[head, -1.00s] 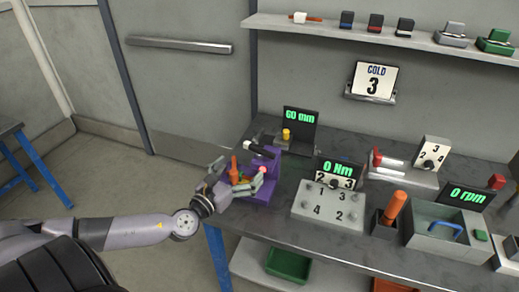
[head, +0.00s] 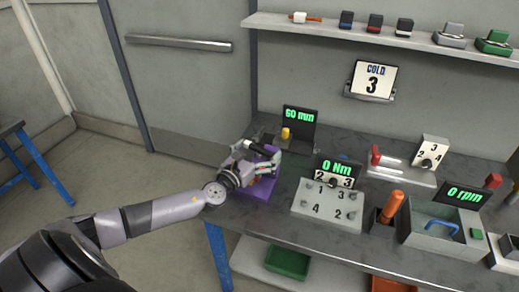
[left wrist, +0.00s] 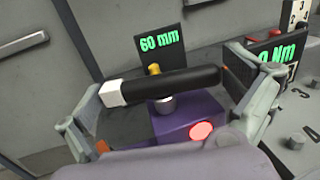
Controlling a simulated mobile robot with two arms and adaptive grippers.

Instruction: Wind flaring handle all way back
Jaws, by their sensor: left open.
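The flaring handle is a black bar (left wrist: 170,86) with a white end, lying across the top of a metal post on the purple flaring station (left wrist: 190,122). The station's purple base also shows in the head view (head: 260,190) at the bench's left end. My left gripper (head: 260,160) is open over the station. In the left wrist view its fingers (left wrist: 165,100) stand on either side of the bar, one near the white end and one near the black end. I cannot tell whether either finger touches it. A red button (left wrist: 201,132) is on the purple base. My right gripper is out of view.
A 60 mm display (head: 300,117) with a yellow knob (head: 285,134) stands just behind the station. A numbered grey box (head: 325,207) and the 0 Nm display (head: 338,171) are to the right.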

